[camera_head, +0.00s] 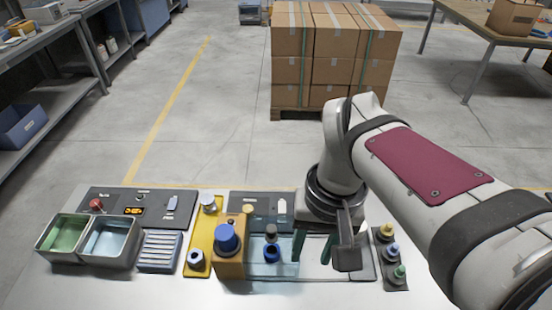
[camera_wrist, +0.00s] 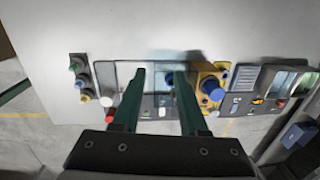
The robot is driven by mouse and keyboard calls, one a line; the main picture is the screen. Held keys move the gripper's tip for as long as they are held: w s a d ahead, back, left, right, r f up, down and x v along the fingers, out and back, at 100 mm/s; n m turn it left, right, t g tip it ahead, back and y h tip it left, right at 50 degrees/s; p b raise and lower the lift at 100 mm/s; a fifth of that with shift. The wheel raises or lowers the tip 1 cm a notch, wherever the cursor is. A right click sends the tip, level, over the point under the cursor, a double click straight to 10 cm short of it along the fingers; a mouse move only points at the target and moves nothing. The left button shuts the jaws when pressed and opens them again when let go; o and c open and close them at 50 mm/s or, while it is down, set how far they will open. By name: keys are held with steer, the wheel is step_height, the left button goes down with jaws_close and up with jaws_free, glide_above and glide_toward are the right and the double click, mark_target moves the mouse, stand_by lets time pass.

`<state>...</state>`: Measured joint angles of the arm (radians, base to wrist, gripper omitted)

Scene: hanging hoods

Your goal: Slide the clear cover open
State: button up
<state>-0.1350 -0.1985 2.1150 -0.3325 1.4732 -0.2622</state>
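The clear cover (camera_head: 286,268) is a pale bluish see-through panel on the bench, right of the yellow-orange block. A blue round knob (camera_head: 271,254) and a dark one show at it or through it; I cannot tell which. My gripper (camera_head: 314,248) is at the cover's right side, its two green fingers spread apart and pointing down. In the wrist view the fingers of my gripper (camera_wrist: 160,75) are also apart, with panel surface and part of a blue knob (camera_wrist: 169,78) visible between them. I cannot tell whether a finger touches the cover. My gripper hides part of the panel behind.
A yellow-orange block with a blue knob (camera_head: 228,239) stands left of the cover. Several coloured buttons (camera_head: 392,251) stand at right. Two open metal bins (camera_head: 85,262), a ribbed block (camera_head: 160,252) and a control panel (camera_head: 150,205) are at left. The front bench strip is bare.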

mark_target(272, 228)
steer(key=shift+o, duration=1.1)
steer(key=w+a+n+h, duration=0.1)
steer(key=w+a+n, duration=0.5)
steer(key=w, duration=0.7)
steer(key=shift+w+a+r, duration=0.15)
steer(key=shift+a+r, duration=0.1)
steer(key=shift+a, duration=0.25)
step_height(272, 228, down, 15)
steer(key=shift+d+f, duration=0.1)
steer(key=shift+c, duration=0.4)
jaws_close()
steer(key=shift+d+t, duration=0.1)
steer(key=shift+t, duration=0.2)
